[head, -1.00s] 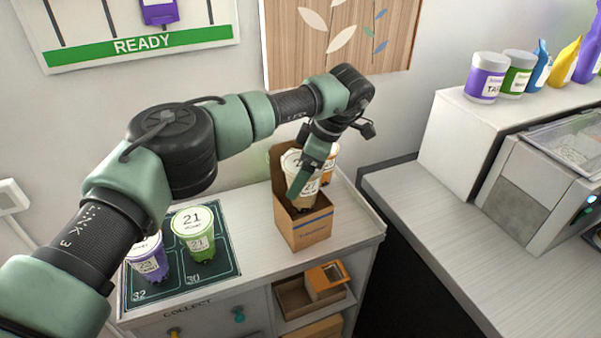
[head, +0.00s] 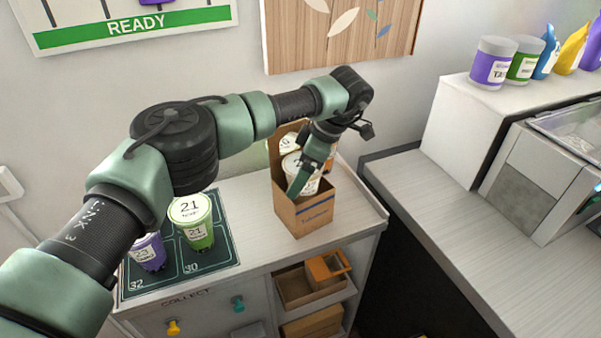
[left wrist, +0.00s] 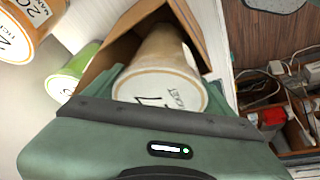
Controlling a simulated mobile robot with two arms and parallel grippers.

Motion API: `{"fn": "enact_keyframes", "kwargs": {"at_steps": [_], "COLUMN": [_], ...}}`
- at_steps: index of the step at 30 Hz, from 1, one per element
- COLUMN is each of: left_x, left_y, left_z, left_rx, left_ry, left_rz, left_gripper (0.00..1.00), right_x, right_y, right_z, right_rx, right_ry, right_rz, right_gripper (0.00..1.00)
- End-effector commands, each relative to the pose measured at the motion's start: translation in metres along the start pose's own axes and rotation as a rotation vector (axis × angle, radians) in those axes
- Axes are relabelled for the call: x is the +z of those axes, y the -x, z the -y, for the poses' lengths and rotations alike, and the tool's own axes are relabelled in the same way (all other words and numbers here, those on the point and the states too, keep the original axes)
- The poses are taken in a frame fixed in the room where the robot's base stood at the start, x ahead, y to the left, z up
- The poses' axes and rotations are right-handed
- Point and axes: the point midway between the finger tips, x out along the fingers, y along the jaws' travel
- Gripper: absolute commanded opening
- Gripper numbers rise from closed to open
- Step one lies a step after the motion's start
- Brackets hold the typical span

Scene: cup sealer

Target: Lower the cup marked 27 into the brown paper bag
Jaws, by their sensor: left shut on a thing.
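The cup marked 27 (head: 312,184) has a white lid and a tan body. It stands roughly upright, with its lower part inside the open brown paper bag (head: 306,218) and hidden by the bag's front wall. My left gripper (head: 299,183) is shut on this cup, with a green finger across its side at the bag's mouth. In the left wrist view the cup's lid (left wrist: 160,90) is close to the gripper, its number only partly readable, and the bag's walls (left wrist: 107,53) rise around the cup. My right gripper is not in view.
Behind the bag is an orange cup marked 20 (left wrist: 28,25), with a green cup (left wrist: 68,75) beside it. A green cup marked 21 (head: 197,232) and a purple cup (head: 151,252) stand on the dark mat (head: 215,262). Open shelves (head: 300,292) lie below.

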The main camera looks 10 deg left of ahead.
Motion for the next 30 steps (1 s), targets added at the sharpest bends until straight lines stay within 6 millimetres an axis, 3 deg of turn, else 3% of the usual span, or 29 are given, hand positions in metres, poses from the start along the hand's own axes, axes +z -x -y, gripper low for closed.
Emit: {"fn": "enact_keyframes", "kwargs": {"at_steps": [11,12,14,23,30], "left_x": [-0.001,-0.001,-0.001,0.000,0.002], "left_y": [0.002,0.002,0.002,0.001,0.031], "left_z": [-0.001,-0.001,-0.001,0.000,-0.001], "left_rx": [0.002,0.002,0.002,0.000,0.005], "left_ry": [0.001,0.001,0.001,0.000,0.001], "left_rz": [0.000,0.000,0.000,0.000,0.001], "left_gripper": [0.14,0.87,1.00,1.00,1.00], "right_x": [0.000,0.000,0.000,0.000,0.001], "right_y": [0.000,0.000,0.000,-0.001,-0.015], "right_z": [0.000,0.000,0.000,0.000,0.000], "right_rx": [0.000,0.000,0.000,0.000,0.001], "right_ry": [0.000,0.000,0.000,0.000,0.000], "right_rz": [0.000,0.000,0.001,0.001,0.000], "right_gripper": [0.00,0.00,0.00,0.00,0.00]}}
